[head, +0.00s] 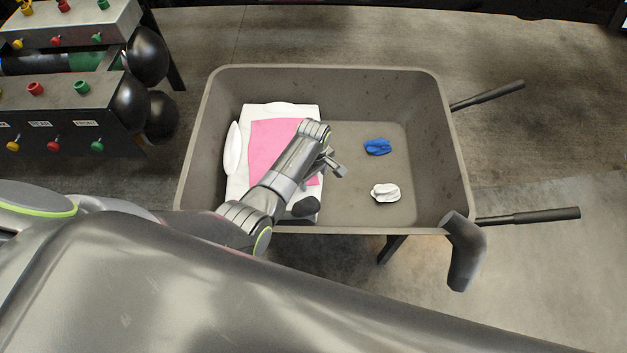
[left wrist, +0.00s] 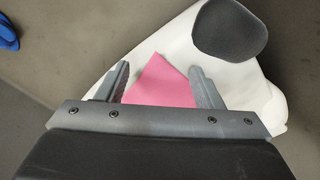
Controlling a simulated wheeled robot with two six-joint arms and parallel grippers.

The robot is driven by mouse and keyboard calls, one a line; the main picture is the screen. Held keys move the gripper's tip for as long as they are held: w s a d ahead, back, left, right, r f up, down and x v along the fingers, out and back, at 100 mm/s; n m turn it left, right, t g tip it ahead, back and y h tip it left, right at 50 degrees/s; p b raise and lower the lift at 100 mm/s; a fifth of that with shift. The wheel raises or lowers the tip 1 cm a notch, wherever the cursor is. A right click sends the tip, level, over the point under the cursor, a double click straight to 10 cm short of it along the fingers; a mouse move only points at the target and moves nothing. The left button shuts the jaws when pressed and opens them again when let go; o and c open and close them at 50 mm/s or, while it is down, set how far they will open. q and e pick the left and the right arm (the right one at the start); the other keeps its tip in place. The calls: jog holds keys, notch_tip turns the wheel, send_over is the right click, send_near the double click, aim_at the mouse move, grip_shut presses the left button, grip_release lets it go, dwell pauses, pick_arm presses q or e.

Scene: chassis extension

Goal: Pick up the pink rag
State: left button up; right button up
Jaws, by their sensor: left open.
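My left gripper (head: 338,168) reaches over the rag's right side, and my arm hides part of the rag. In the left wrist view, my open left gripper (left wrist: 162,76) has a corner of the pink rag (left wrist: 160,82) showing between its fingers. Nothing is held. I cannot tell the height above the rag. My right gripper is not in view.
A dark rounded thing (head: 305,207) lies by the white cloth's near edge. A blue cloth (head: 377,146) and a crumpled white cloth (head: 385,193) lie on the tray's right half. The tray walls surround them. A machine with coloured knobs (head: 60,95) stands at left.

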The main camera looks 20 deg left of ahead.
pick_arm(q)
grip_shut()
dwell(0.6)
